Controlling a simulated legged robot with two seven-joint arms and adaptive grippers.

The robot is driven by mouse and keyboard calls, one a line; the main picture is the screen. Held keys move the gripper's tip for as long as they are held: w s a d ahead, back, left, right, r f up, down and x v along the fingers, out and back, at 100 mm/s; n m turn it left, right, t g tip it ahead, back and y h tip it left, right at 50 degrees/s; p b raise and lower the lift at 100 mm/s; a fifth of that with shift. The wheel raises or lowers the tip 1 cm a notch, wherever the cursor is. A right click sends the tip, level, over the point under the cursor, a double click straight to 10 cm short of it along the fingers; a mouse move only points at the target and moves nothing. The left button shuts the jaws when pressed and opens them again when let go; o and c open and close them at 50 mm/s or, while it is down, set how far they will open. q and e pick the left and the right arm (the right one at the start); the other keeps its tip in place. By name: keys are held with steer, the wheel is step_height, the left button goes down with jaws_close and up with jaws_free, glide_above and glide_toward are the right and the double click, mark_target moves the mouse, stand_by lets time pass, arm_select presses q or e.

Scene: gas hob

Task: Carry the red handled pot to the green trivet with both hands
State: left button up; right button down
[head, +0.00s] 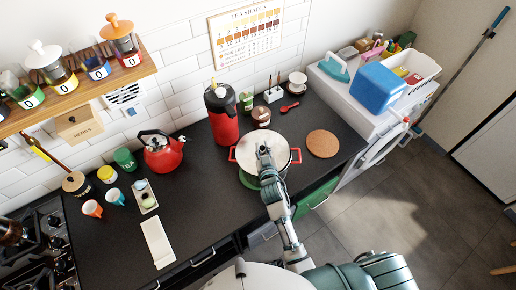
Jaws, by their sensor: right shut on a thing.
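The red handled pot (279,145) is pale on top, with one red handle at its left (233,154) and one at its right (297,155). It stands upright on the dark counter by the front edge. The green trivet (247,180) shows at the pot's front left, mostly hidden by it; I cannot tell whether the pot rests on it. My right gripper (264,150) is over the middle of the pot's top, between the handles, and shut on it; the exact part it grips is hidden. My left gripper is not in view.
A round cork mat (322,144) lies right of the pot. A red and black flask (222,118) and a brown-topped jar (261,116) stand behind. A red kettle (163,155) is at left, the hob (38,245) farther left. The counter between kettle and pot is clear.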

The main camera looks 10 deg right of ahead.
mark_target(271, 147)
steer(key=shift+d, duration=0.6)
steer(key=shift+a+p, duration=0.3)
steer(key=shift+a, duration=0.45)
steer(key=shift+d, duration=0.7)
steer(key=shift+d+f, duration=0.1)
steer(key=shift+d, duration=0.25)
steer(key=shift+d+p, duration=0.3)
steer(key=shift+d, duration=0.25)
steer(key=shift+a, duration=0.5)
steer(key=shift+d, duration=0.65)
steer(key=shift+f, duration=0.1)
steer(key=shift+a, duration=1.05)
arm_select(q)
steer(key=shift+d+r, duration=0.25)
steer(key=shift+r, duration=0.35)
